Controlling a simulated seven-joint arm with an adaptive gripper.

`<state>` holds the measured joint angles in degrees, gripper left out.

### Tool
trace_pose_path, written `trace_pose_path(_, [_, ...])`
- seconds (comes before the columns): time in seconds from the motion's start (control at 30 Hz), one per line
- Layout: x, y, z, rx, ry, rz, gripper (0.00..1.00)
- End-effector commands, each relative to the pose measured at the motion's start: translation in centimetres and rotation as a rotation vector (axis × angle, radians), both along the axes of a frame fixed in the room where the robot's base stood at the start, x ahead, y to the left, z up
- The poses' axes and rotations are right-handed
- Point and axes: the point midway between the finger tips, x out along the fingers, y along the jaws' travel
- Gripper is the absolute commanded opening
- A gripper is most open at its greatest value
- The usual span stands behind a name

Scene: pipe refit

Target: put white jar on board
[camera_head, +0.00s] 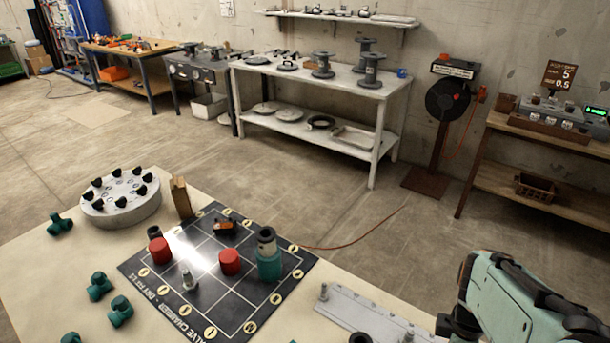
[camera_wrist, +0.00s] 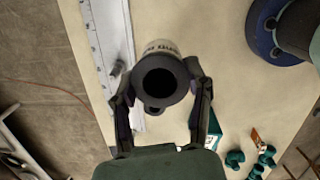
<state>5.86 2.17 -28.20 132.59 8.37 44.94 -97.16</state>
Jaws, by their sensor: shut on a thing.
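In the wrist view, the white jar (camera_wrist: 160,46) has a pale, lettered side and a wide dark round top. My gripper (camera_wrist: 158,88) is shut on it, one finger on each side. The jar is over or on the cream table top, beside a long metal plate; I cannot tell whether it touches the table. In the head view, my gripper (camera_head: 446,326) is at the lower right, and the jar cannot be made out clearly. The dark gridded board (camera_head: 203,299) lies flat on the table, left of my gripper and apart from it.
The board carries two red cylinders (camera_head: 230,261), a teal piece (camera_head: 269,266) with a pale, black-topped part on it, a small metal fitting (camera_head: 188,278) and an orange-black piece (camera_head: 225,228). The metal plate (camera_head: 375,318) lies between board and gripper. Teal fittings (camera_head: 120,311) lie left.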

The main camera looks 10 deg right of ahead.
Motion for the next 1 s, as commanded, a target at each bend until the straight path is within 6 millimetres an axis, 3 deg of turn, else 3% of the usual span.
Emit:
trace_pose_path(0.1, [4.6, 1.7, 0.7, -0.002, 0.000, 0.322, 0.11])
trace_pose_path(0.27, [10.0, 6.0, 1.1, 0.001, 0.002, 0.712, 0.11])
trace_pose_path(0.37, [12.9, 9.9, 1.2, 0.000, 0.002, 0.939, 0.11])
trace_pose_path(0.5, [15.9, 16.8, 0.7, 0.002, 0.001, 1.219, 0.11])
trace_pose_path(0.6, [16.7, 21.8, 0.1, 0.002, 0.002, 1.361, 0.11])
trace_pose_path(0.73, [16.4, 26.7, -0.8, 0.002, 0.003, 1.486, 0.11])
trace_pose_path(0.9, [15.4, 29.6, -2.0, 0.001, 0.002, 1.566, 0.11])
trace_pose_path(1.0, [16.4, 30.5, -2.6, 0.000, 0.002, 1.579, 0.11])
